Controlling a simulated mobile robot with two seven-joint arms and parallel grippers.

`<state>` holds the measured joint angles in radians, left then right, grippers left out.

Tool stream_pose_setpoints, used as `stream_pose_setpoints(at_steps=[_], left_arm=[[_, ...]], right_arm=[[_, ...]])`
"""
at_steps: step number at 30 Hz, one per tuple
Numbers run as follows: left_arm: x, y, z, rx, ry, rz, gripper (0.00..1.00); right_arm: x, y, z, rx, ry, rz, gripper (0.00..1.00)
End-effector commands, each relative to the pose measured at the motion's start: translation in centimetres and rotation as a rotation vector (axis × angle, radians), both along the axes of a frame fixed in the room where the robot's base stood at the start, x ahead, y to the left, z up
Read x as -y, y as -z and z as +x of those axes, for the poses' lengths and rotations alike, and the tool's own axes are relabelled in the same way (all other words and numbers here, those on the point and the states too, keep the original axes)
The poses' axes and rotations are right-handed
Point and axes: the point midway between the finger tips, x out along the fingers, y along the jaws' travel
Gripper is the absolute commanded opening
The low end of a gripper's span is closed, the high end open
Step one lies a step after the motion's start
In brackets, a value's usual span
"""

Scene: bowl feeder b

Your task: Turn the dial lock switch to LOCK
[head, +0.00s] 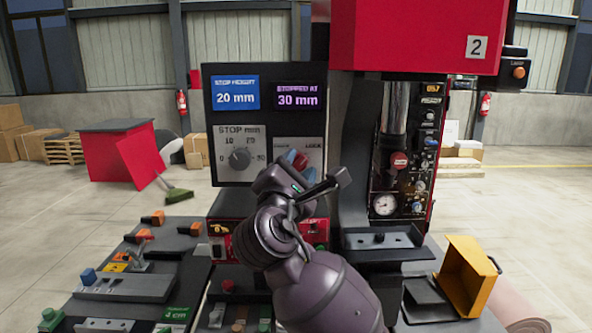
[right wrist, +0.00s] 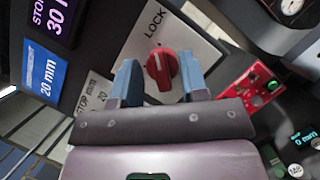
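The dial lock switch is a red round knob (head: 299,161) on a pale plate (head: 309,154) of the black panel. It shows larger in the right wrist view (right wrist: 162,70), with a short white mark on its face. The word LOCK (right wrist: 155,22) lies above the knob in that view; the plate's other label is too blurred or hidden to read. My right gripper (right wrist: 158,63) has its two blue fingers open on either side of the knob. The fingers are very close to it; I cannot tell whether they touch. My left gripper is not in view.
A grey STOP mm dial (head: 240,158) sits left of the lock switch, under displays reading 20 mm (head: 236,93) and 30 mm (head: 299,95). A red machine head (head: 416,35) overhangs on the right. A red control box (right wrist: 250,85) with buttons is close to the gripper.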

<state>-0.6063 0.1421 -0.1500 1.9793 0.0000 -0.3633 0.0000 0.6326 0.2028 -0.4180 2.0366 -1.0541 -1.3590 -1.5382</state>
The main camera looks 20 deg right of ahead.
Motion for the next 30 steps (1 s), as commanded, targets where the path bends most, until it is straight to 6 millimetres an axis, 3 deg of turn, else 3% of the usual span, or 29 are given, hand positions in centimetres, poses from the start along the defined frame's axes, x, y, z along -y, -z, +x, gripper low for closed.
stream_pose_setpoints(at_steps=[10, 22, 30], left_arm=[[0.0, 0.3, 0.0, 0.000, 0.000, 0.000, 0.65], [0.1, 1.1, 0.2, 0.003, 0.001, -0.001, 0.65], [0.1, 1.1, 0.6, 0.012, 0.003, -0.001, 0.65]], right_arm=[[-0.7, 0.7, -0.9, -0.005, -0.002, -0.001, 0.40], [-4.2, 2.5, -6.5, -0.004, -0.002, 0.002, 0.40], [-5.5, 3.0, -8.5, -0.003, 0.000, 0.001, 0.40]])
